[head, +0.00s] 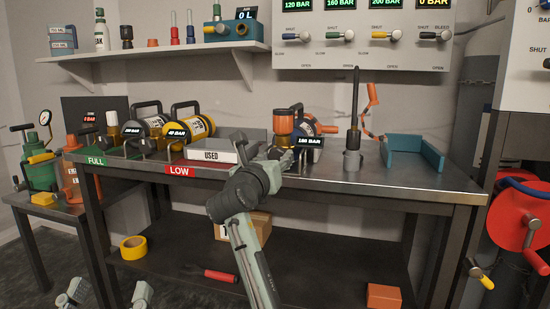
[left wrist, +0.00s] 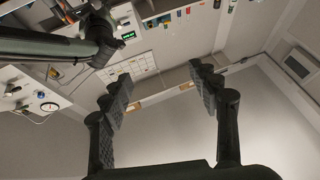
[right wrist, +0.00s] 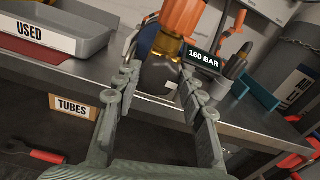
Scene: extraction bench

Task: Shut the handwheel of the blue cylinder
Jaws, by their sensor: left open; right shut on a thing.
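The blue cylinder (head: 310,124) lies on the bench right of centre, partly hidden behind an orange fitting (head: 283,122) with a brass collar. Its tag (head: 310,141) shows a reading in BAR. In the right wrist view the blue body (right wrist: 148,40) shows behind the brass.
A dark upright tool in a holder (head: 353,160) and a teal bracket (head: 412,153) stand right. The bench front edge (head: 400,187) is clear.

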